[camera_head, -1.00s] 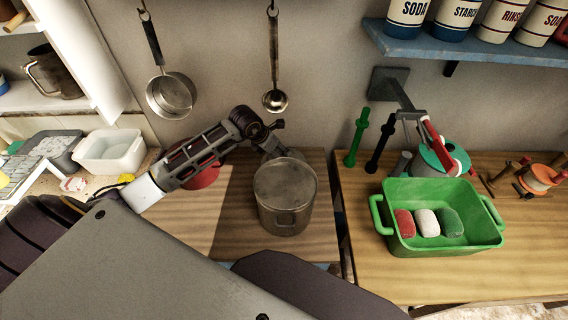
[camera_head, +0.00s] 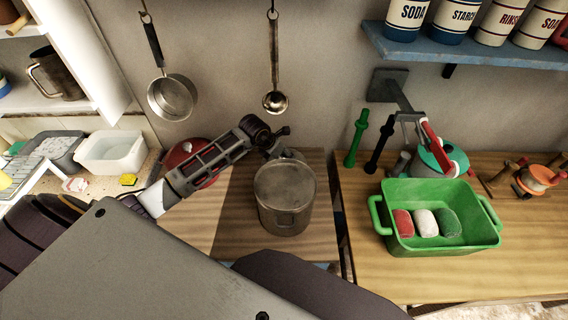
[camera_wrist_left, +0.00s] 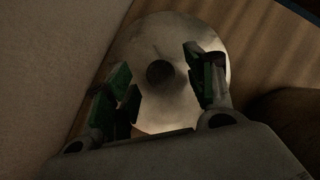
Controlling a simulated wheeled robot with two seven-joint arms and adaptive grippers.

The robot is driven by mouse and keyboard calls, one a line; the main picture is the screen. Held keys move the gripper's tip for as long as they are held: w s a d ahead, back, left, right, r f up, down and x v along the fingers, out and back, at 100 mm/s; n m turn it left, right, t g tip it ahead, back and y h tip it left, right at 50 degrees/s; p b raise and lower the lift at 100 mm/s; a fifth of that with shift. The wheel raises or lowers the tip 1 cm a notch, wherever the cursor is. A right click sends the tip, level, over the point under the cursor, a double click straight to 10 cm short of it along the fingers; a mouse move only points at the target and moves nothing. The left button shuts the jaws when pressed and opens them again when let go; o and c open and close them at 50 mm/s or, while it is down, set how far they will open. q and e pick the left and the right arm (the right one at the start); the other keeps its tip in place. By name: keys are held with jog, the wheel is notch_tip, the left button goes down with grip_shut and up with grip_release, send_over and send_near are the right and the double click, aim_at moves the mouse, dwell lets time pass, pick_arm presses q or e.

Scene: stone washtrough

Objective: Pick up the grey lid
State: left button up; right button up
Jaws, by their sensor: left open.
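The grey lid (camera_wrist_left: 180,45), a round metallic disc with a dark round knob at its middle, shows in the left wrist view on the wooden counter near the wall. My left gripper (camera_wrist_left: 165,88) is open over it, its green-padded fingers on either side of the knob. I cannot tell whether the fingers touch the lid. My right gripper is not in view.
A green tub (camera_head: 440,240) with several coloured bars stands on the right counter. A red round vessel (camera_head: 188,152) sits behind my left arm. A pan (camera_head: 173,98) and a ladle (camera_head: 275,101) hang on the wall. Bare counter lies left of the pot.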

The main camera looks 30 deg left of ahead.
pick_arm(q)
jog(key=shift+w+f, duration=0.2)
jog(key=shift+f, duration=0.2)
jog(key=shift+c, duration=0.5)
grip_shut()
